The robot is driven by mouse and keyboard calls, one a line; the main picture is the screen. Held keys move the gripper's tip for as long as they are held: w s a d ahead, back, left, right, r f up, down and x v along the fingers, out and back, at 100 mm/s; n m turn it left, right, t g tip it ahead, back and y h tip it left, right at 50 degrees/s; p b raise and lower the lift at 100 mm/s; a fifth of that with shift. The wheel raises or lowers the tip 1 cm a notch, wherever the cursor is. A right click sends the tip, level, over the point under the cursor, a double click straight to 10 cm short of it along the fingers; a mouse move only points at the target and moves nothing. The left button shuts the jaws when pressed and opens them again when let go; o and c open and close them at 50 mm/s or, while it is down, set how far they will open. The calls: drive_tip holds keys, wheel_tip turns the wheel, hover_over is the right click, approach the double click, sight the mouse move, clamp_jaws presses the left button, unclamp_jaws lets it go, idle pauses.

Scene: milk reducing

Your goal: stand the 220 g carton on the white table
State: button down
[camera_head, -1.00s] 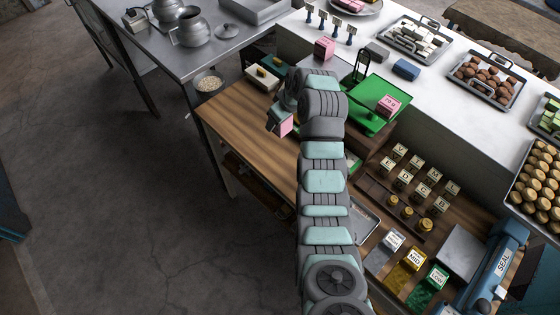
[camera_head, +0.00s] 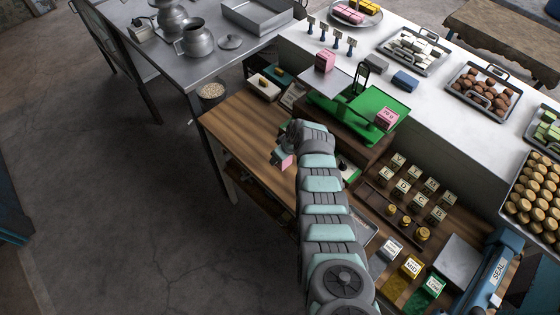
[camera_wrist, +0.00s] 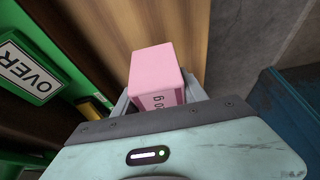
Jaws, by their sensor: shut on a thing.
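My gripper (camera_head: 283,161) is shut on a pink carton (camera_head: 288,162), held above the wooden worktop near its left edge. In the wrist view the pink carton (camera_wrist: 156,75) sits between the jaws; its printed label is partly hidden, so I cannot read the full weight. A second pink carton (camera_head: 325,60) stands on the scale's silver pan. A third pink carton (camera_head: 386,119) with a white label stands on the green scale (camera_head: 340,112). The white table (camera_head: 432,117) runs along behind the scale and to the right.
The wooden worktop (camera_head: 240,125) has bare room at left. Lettered blocks (camera_head: 404,187) and weights stand at right. A green "OVER" sign (camera_wrist: 25,68) is near my gripper.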

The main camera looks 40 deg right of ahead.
drive_tip(key=shift+s+f, duration=0.1)
drive_tip(key=shift+f, duration=0.45)
drive_tip(key=shift+f+b, duration=1.1)
drive_tip(key=shift+f, duration=0.25)
drive_tip(key=shift+f+b, duration=0.2)
drive_tip(key=shift+b, duration=0.1)
drive_tip(key=c, duration=0.6)
unclamp_jaws()
drive_tip(key=shift+r, duration=0.1)
drive_tip(key=shift+r+p, duration=0.75)
drive_tip(key=shift+p, duration=0.2)
drive_tip(key=shift+p+v, duration=0.95)
drive_tip(key=shift+p, duration=0.15)
drive_tip(key=shift+b+v, duration=0.85)
drive_tip(key=shift+v, duration=3.6)
